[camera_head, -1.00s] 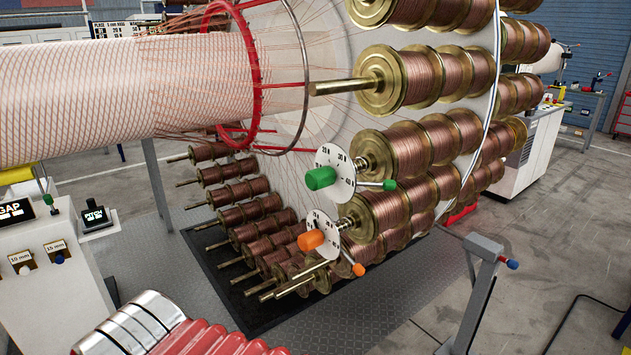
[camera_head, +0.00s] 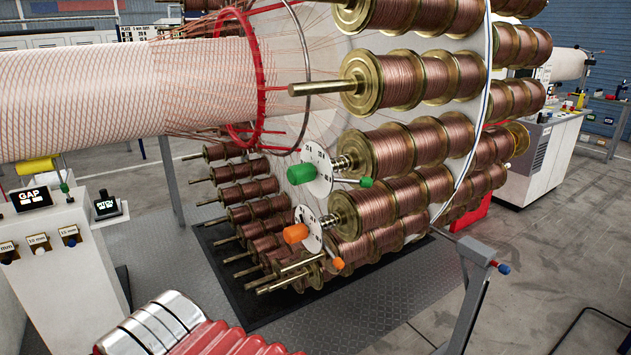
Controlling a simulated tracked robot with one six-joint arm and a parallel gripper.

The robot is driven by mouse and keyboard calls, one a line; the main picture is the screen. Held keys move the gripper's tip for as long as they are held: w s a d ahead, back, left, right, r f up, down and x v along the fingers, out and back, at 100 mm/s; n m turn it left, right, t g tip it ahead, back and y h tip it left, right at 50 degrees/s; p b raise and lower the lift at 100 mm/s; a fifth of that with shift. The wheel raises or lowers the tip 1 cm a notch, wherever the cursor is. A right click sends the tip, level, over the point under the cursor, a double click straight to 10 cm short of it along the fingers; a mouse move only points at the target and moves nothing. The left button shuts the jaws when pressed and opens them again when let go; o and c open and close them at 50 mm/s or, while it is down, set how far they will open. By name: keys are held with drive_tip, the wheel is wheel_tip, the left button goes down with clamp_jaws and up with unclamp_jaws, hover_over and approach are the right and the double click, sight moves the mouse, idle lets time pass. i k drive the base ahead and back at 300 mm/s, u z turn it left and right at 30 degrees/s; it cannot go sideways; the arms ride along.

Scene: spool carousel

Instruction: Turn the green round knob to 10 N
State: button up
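The green round knob (camera_head: 301,174) sits at the centre of a white round dial (camera_head: 318,166) on the end of a copper spool. The dial carries printed force marks, too small to read surely now. A thin lever with a green tip (camera_head: 366,182) sticks out to the right of this dial. Below it, an orange knob (camera_head: 296,233) sits on a similar white dial (camera_head: 309,222), with an orange-tipped lever (camera_head: 338,263). I cannot tell which mark the green knob points at. My gripper is not in view.
Brass-flanged copper spools (camera_head: 400,80) crowd the carousel around the dials. A large wire-wrapped tube (camera_head: 120,95) spans the upper left. A white GAP console (camera_head: 55,250) stands at left. A grey post (camera_head: 474,290) stands at right front. Metal floor (camera_head: 380,310) is clear between.

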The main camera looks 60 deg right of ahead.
sight(305, 172)
drive_tip(key=u, duration=0.05)
drive_tip(key=k, duration=0.25)
drive_tip(key=z, duration=0.25)
drive_tip(key=i, duration=1.4)
drive_tip(key=u, duration=0.05)
